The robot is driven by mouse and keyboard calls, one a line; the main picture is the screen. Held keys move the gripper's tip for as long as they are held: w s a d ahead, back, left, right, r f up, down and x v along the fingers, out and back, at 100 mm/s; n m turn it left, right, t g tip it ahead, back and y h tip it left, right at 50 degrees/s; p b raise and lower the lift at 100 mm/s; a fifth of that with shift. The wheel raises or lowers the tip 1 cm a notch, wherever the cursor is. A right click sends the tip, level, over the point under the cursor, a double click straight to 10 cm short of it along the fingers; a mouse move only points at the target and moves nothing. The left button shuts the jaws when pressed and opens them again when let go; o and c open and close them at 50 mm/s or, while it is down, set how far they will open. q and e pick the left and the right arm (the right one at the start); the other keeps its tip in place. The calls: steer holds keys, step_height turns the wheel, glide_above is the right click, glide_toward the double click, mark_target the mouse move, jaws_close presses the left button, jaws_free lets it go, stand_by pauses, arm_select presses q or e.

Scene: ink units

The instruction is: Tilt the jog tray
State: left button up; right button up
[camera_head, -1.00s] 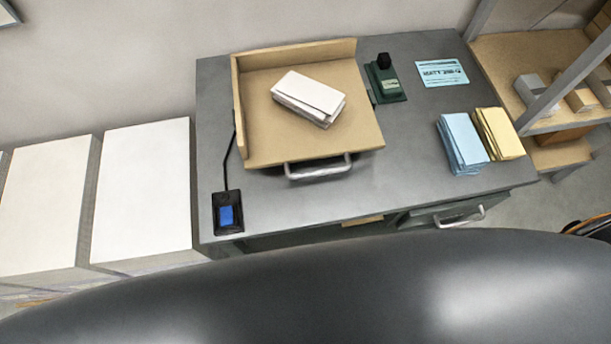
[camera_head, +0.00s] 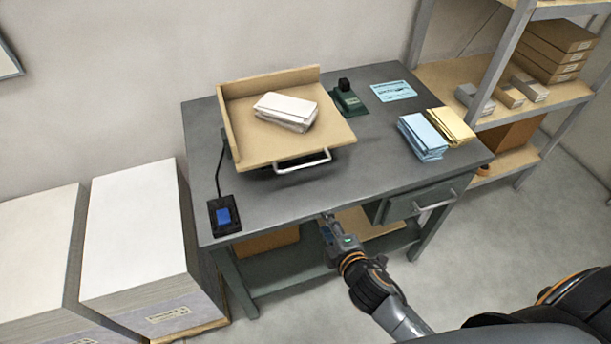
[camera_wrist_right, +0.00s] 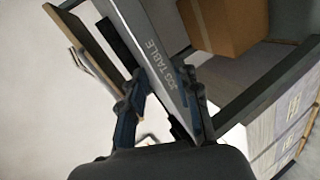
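The jog tray (camera_head: 325,128) is a tan board with raised back and left walls, standing on the grey table. A white paper stack (camera_head: 286,111) lies on it. Its front edge is above the tabletop with a dark gap below, and a metal handle (camera_head: 303,162) is on that edge. My right gripper (camera_head: 328,217) is at the table's front edge, below and in front of the handle, apart from it. In the right wrist view its fingers (camera_wrist_right: 165,95) are spread, with the table's lettered front edge between or just beyond them. My left gripper is not in view.
A black box with a blue switch (camera_head: 224,215) sits at the table's front left corner. Blue (camera_head: 422,137) and yellow (camera_head: 450,125) paper stacks, a green device (camera_head: 346,100) and a drawer (camera_head: 425,200) are to the right. Tall paper stacks (camera_head: 140,230) stand left of the table.

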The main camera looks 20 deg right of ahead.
mark_target(306, 165)
step_height(306, 165, up, 10)
steer(key=w+r+n+t, duration=0.1)
steer(key=w+n+t, duration=0.1)
steer(key=x, duration=0.8)
steer(key=a+x, duration=0.1)
steer(key=x, duration=0.4)
steer(key=shift+f+p, duration=0.2)
steer(key=shift+p, duration=0.15)
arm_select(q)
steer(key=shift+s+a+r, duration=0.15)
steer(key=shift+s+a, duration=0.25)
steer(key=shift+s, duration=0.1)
arm_select(e)
steer(key=shift+s, duration=0.1)
jaws_close()
